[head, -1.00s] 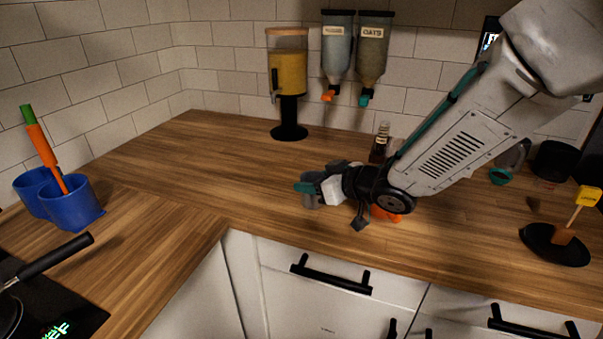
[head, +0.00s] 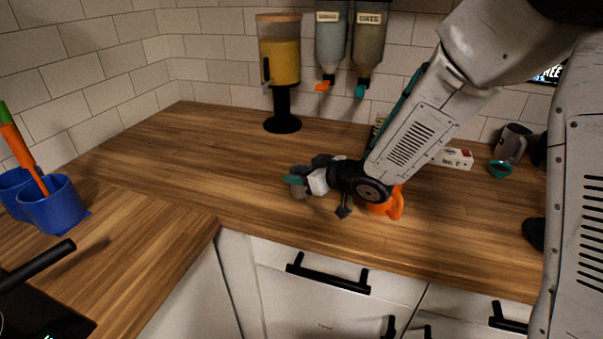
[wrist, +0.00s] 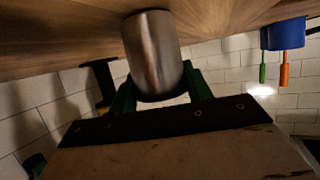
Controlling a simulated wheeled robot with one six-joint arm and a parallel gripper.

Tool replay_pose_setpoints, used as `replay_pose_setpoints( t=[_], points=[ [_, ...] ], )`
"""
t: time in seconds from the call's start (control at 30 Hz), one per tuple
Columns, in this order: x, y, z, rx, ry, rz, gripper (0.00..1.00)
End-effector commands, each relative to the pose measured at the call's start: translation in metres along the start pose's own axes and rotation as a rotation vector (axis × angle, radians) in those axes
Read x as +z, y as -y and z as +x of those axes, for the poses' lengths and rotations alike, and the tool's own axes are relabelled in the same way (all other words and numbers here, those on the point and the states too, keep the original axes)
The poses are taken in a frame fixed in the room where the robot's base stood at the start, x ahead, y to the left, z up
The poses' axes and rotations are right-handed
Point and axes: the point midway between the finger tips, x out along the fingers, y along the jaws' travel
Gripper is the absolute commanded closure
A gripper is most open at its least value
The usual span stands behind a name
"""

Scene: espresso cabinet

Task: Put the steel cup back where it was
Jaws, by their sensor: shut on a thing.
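The steel cup (wrist: 154,55) is a plain brushed metal cylinder, held between the green fingers of my gripper (wrist: 160,95) in the wrist view. In the head view the cup (head: 299,192) shows as a small grey shape at the tip of my gripper (head: 297,181), partly hidden by the fingers. It is over the middle of the wooden counter (head: 200,165), low at its surface. I cannot tell whether its bottom touches the wood.
An orange mug (head: 394,204) stands close by, under my forearm. A yellow-filled dispenser (head: 285,65) stands at the back. Blue cups (head: 57,205) are at left, a grey mug (head: 511,143) at right. The counter left of my gripper is clear.

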Motion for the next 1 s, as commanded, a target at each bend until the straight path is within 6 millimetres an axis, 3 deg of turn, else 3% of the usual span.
replay_pose_setpoints(
  t=[0.17, 0.2, 0.23, 0.27, 0.67, 1.0],
  points=[
    [0.004, -0.001, 0.001, 0.000, 0.001, 0.001, 0.79],
    [0.003, -0.001, 0.001, 0.000, 0.000, 0.001, 0.40],
    [0.003, -0.001, 0.001, 0.001, 0.000, 0.001, 0.32],
    [0.003, -0.001, 0.001, 0.001, 0.000, 0.001, 0.29],
    [0.000, -0.002, -0.009, 0.004, 0.000, 0.001, 0.29],
    [0.000, -0.002, -0.079, 0.006, -0.001, 0.001, 0.29]
  ],
)
